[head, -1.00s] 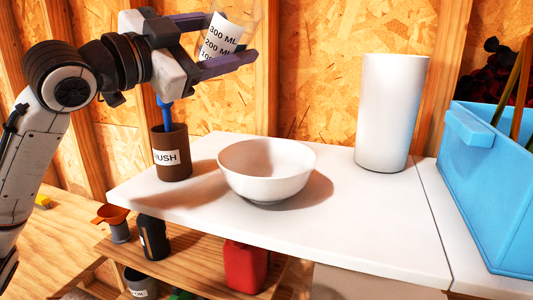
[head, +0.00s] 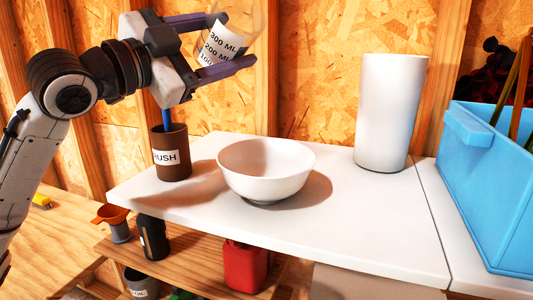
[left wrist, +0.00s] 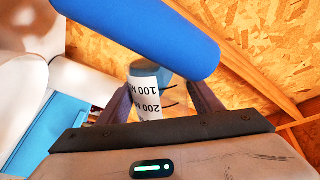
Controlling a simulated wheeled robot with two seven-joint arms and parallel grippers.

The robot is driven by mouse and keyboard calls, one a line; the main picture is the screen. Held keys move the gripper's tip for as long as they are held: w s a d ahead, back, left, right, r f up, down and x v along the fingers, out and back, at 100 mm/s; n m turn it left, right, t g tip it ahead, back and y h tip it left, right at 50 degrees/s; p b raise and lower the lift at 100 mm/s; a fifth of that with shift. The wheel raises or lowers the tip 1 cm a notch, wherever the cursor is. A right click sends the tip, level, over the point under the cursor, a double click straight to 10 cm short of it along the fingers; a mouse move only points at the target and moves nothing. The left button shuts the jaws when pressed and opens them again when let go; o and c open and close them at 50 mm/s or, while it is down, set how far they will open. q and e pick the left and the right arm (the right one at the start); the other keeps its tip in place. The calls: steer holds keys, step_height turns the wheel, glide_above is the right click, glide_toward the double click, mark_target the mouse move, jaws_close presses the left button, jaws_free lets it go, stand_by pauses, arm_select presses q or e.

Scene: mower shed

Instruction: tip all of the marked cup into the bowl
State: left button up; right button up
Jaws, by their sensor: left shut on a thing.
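The marked cup (head: 219,47) is clear, with a white label reading 300 ML, 200 ML and 100. My left gripper (head: 240,38) is shut on it and holds it in the air, tilted to the right, above and to the left of the bowl. The white bowl (head: 266,185) stands upright on the white tabletop, below and to the right of the cup. In the left wrist view the labelled cup (left wrist: 148,92) sits between the fingers. My right gripper is not in view.
A brown pot (head: 171,170) with a blue handle (head: 167,117) stands left of the bowl, below my gripper. A white cylinder (head: 390,115) stands behind right, and a blue bin (head: 490,190) at the right. The tabletop (head: 370,225) is clear in front.

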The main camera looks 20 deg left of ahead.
arm_select(q)
steer(key=shift+a+f+m, duration=0.1)
steer(key=shift+f+m, duration=0.05)
steer(key=shift+m, duration=0.45)
steer(key=shift+h, duration=0.4)
steer(key=shift+m, duration=0.4)
steer(key=shift+f+m, duration=0.15)
steer(key=shift+m, duration=0.35)
steer(key=shift+m, duration=0.3)
steer(key=shift+f+m+h, duration=0.15)
steer(key=shift+m+h, duration=0.15)
steer(key=shift+m, duration=0.3)
